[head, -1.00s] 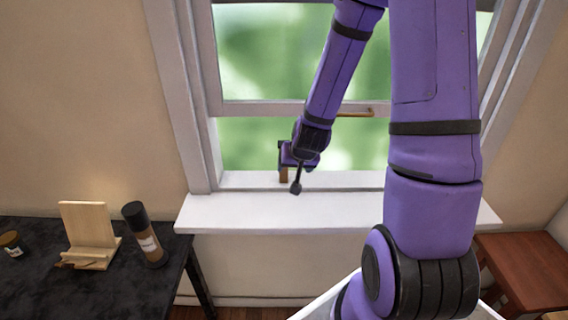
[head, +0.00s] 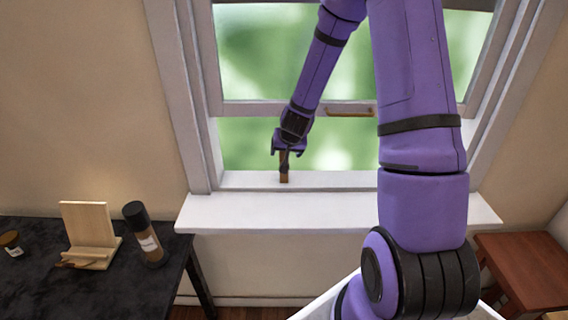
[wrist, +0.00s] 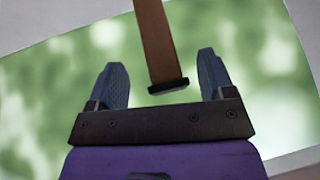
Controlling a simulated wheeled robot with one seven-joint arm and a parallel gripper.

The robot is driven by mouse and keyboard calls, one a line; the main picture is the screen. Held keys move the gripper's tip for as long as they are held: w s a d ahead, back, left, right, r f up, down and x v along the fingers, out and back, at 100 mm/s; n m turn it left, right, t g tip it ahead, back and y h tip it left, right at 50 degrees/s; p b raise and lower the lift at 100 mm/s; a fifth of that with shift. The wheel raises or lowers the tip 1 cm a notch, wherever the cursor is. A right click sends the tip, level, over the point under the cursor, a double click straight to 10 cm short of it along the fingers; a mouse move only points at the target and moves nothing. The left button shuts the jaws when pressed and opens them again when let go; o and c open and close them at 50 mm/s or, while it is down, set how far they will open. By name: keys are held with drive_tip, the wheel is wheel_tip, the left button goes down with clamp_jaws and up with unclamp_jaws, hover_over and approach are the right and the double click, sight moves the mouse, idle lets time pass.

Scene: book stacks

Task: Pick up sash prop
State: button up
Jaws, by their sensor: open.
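The sash prop (head: 284,177) is a brown wooden stick standing upright on the window sill under the raised sash. In the wrist view the prop (wrist: 155,42) comes in from the top edge, and its dark-capped end lies between the two fingers. My gripper (head: 286,152) is at the prop's upper part in the head view and hides some of it. In the wrist view my gripper (wrist: 160,62) is open, with a gap on both sides of the prop.
The white sill (head: 330,209) is otherwise clear. The sash with a brass handle (head: 350,112) is above and right of my gripper. At left a dark table (head: 110,285) holds a wooden stand (head: 86,228), a bottle (head: 143,232) and a small jar (head: 11,242). A reddish-brown table (head: 525,268) is at right.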

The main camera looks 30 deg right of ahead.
drive_tip(key=shift+w+d, duration=0.2)
drive_tip(key=shift+w, duration=0.6)
drive_tip(key=shift+w+d+f, duration=0.15)
drive_tip(key=shift+w+f, duration=0.25)
drive_tip(key=shift+f, duration=0.1)
drive_tip(key=c, duration=1.3)
